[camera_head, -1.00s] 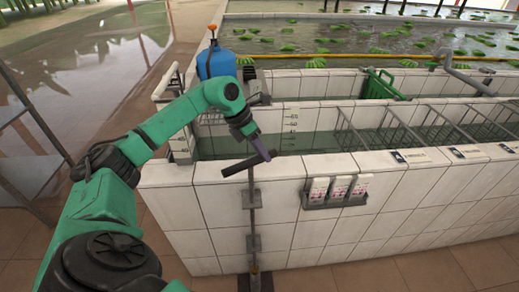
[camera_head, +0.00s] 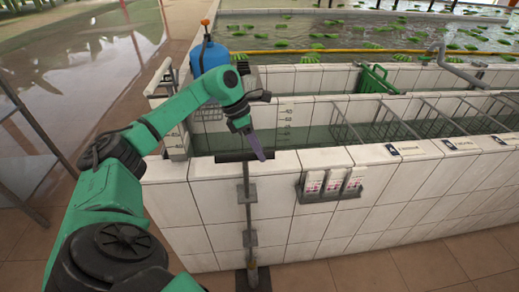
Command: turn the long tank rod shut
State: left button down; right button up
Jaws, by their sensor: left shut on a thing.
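The long tank rod (camera_head: 247,205) stands upright against the tiled front wall of the tank, held by brackets, with its foot near the floor. Its dark crossbar handle (camera_head: 230,157) sits at the top, about level with the wall's rim, and lies nearly straight across the picture. My left gripper (camera_head: 259,151) reaches down from above and is shut on the right part of the handle. The fingers partly hide that end. My right gripper is not in view.
The tiled tank (camera_head: 330,225) holds water and several wire racks. A holder with white packets (camera_head: 333,184) hangs on its front wall, right of the rod. A blue container (camera_head: 209,58) stands behind my arm. A metal shelf (camera_head: 22,180) is at the left.

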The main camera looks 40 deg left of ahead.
pick_arm(q)
jog(key=c, duration=0.6)
grip_release()
jog(key=v, duration=1.4)
jog(key=shift+r, duration=0.25)
